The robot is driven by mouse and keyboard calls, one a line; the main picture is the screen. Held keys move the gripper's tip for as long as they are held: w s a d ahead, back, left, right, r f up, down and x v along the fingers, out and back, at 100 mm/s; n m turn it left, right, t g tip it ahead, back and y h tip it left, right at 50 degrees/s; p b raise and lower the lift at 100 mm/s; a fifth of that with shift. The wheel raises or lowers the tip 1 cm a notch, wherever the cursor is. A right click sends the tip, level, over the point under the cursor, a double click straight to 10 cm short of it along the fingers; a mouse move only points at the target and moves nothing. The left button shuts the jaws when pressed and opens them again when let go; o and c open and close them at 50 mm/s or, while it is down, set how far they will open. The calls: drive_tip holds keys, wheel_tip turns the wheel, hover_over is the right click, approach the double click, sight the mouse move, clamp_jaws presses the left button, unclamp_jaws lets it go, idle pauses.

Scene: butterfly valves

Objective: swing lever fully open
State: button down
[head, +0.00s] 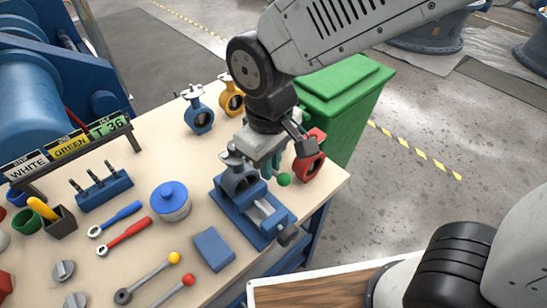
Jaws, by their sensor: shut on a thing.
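A dark grey butterfly valve (240,184) stands in the blue vise (230,212) near the right end of the table. A green ball knob (284,180) shows just to the right of the valve, at the end of its lever. My gripper (268,165) points down over the valve and is shut on the lever, close to the green knob. The jaws and wrist hide most of the lever, so its exact angle cannot be told.
A red valve (309,168) stands close on the right of my gripper. Blue (199,118) and yellow (232,101) valves stand behind. A blue-lidded pot (170,202), a blue block (214,249) and loose levers (152,278) lie left and front. A green bin (343,110) stands beyond the table.

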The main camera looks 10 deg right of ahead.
drive_tip(key=s+a+m, duration=0.1)
drive_tip(key=m, duration=0.1)
drive_tip(key=s+a+m, duration=0.1)
drive_tip(key=m, duration=0.1)
drive_tip(key=shift+a, duration=0.4)
drive_tip(key=c, duration=1.4)
unclamp_jaws()
wheel_tip(320, 180, up, 7)
